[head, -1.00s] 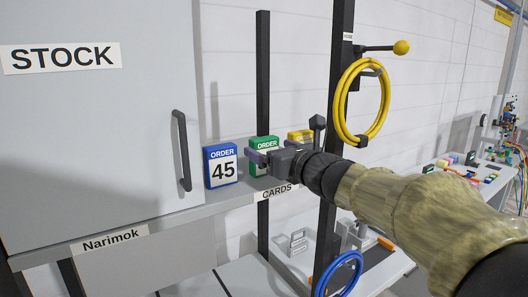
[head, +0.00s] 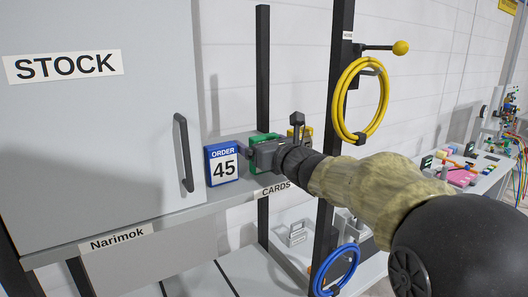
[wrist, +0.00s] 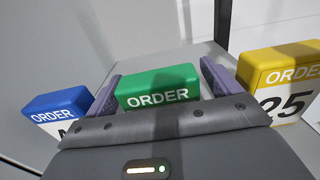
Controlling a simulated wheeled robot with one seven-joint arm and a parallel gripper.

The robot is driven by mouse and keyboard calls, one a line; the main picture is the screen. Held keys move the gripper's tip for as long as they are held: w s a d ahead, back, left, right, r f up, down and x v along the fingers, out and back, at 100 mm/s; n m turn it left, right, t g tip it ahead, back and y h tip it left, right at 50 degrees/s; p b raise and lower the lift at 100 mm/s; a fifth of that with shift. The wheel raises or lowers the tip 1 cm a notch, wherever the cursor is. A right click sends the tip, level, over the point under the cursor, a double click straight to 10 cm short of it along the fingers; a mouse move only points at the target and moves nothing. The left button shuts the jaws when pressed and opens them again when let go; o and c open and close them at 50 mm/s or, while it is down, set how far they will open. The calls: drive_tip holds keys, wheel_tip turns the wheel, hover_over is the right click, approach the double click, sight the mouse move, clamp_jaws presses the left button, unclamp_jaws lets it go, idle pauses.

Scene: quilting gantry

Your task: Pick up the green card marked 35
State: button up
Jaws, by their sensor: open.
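The green card (wrist: 158,86) stands upright on the shelf. In the wrist view its top and the word ORDER show between my two purple fingers; its number is hidden behind my gripper's body. My gripper (wrist: 160,88) is open, with one finger on each side of the green card and a small gap visible. In the head view the green card (head: 262,138) is mostly covered by my gripper (head: 252,152).
A blue card marked 45 (head: 222,164) stands left of the green card. A yellow card (wrist: 280,75) ending in 25 stands to the right. The grey STOCK cabinet (head: 100,130) with a dark handle is further left. A dark post (head: 335,120) holds a yellow hose.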

drive_tip(key=shift+c, duration=0.4)
drive_tip(key=c, duration=1)
wheel_tip(320, 180, up, 10)
drive_tip(key=shift+p, duration=0.65)
